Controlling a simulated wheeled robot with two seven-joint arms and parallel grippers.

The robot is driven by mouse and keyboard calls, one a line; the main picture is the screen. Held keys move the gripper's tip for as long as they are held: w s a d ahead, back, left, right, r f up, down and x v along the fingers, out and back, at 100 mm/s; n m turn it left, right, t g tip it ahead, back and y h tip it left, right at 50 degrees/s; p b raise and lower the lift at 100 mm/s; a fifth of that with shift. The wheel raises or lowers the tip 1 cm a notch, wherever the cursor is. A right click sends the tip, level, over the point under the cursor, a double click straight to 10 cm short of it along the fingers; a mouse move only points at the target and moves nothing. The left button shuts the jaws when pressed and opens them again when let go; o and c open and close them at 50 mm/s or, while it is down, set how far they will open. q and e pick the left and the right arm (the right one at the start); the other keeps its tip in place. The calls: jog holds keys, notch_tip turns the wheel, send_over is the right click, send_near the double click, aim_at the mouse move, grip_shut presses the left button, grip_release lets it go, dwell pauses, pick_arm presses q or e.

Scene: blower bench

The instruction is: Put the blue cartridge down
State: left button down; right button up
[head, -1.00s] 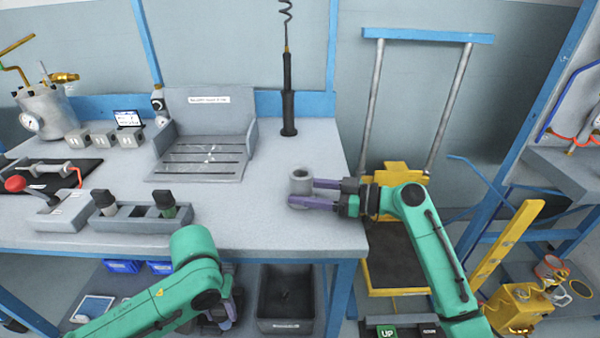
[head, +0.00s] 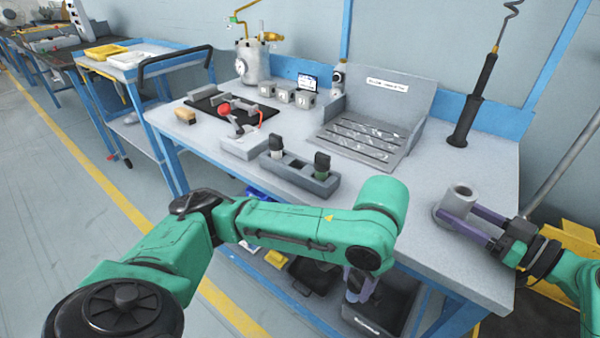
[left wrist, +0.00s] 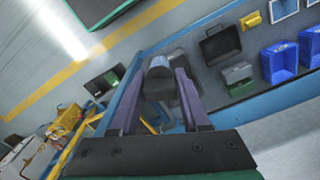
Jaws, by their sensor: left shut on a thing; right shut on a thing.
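My left gripper (head: 360,288) hangs below my green forearm, in front of the bench's front edge. In the left wrist view its purple fingers (left wrist: 172,100) are shut on a dark cylinder with a grey rounded end (left wrist: 159,68), apparently the cartridge; a small blue patch shows between the fingers. A grey rack (head: 300,174) stands on the bench with a dark-topped cartridge (head: 277,148) in its left slot and a green-banded one (head: 321,166) in its right slot. The middle slot looks empty. My right gripper (head: 460,218) is shut on a grey hollow cylinder (head: 461,196) at the bench's right.
A grey slotted fixture (head: 372,135) with a raised back stands behind the rack. A red-handled device (head: 240,140) sits left of the rack. Bins are below the bench, and a cart (head: 115,65) stands at left.

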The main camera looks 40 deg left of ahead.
pick_arm(q)
jog(key=w+a+r+n, duration=0.15)
jog(key=w+r, duration=0.25)
jog(key=r, duration=0.6)
jog(key=w+a+r, duration=0.3)
jog(key=r, duration=0.7)
jog(key=w+a+r+n, duration=0.2)
jog(key=a, duration=0.7)
jog(key=w+a+r+n, duration=0.1)
jog(key=w+a+r, duration=0.15)
jog(key=a, duration=0.75)
jog(key=f, duration=1)
jog(key=shift+w+d, duration=0.1)
jog(key=shift+d, duration=0.1)
jog(key=shift+f, duration=0.35)
jog(key=shift+c, duration=1.9)
grip_release()
